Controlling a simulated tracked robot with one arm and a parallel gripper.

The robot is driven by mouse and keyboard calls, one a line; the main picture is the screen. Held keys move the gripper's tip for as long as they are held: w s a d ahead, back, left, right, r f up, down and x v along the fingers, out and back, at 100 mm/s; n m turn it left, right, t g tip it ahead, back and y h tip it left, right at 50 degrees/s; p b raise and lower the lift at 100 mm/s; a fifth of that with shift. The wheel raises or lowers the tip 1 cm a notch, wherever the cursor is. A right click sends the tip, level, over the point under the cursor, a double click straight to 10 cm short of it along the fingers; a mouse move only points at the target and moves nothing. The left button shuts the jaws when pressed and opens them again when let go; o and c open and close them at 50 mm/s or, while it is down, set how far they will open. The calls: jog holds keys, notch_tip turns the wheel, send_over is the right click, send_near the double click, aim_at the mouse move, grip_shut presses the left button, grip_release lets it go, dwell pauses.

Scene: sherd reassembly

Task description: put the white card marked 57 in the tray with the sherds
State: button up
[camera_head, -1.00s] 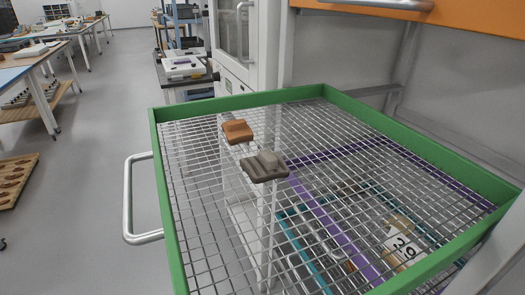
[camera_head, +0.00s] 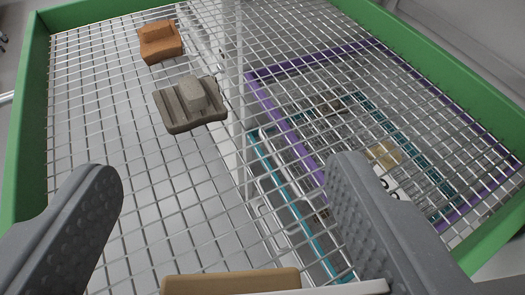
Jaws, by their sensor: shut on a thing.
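My gripper (camera_head: 222,172) has its two dark grey fingers spread wide in the lower part of the view, above the mesh. It is shut on a tan block with a white edge (camera_head: 340,288) beside it, at the bottom edge of the picture. No number shows on it, so I cannot read 57. The green-rimmed wire-mesh tray (camera_head: 32,130) lies below. On its mesh rest an orange-brown sherd (camera_head: 160,42) and a dark grey ridged sherd (camera_head: 188,104) with a lighter lump on top.
Under the mesh show a purple-edged frame (camera_head: 290,130), a teal-edged one (camera_head: 300,225), and a white card with dark marks (camera_head: 388,182), partly covered by the wires and my right finger. The mesh left of the dark sherd and in front of it is bare.

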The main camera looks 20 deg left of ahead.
aim_at(246, 261)
jog(key=shift+w+a, duration=0.1)
jog(key=shift+w, duration=0.45)
notch_tip(246, 261, down, 4)
jog(key=shift+r+b, duration=0.1)
jog(key=shift+b, duration=0.25)
jog(key=shift+r, duration=0.1)
jog(key=o, duration=0.9)
jog(key=shift+o, duration=0.2)
jog(key=v, duration=1.2)
jog(key=shift+p, duration=0.3)
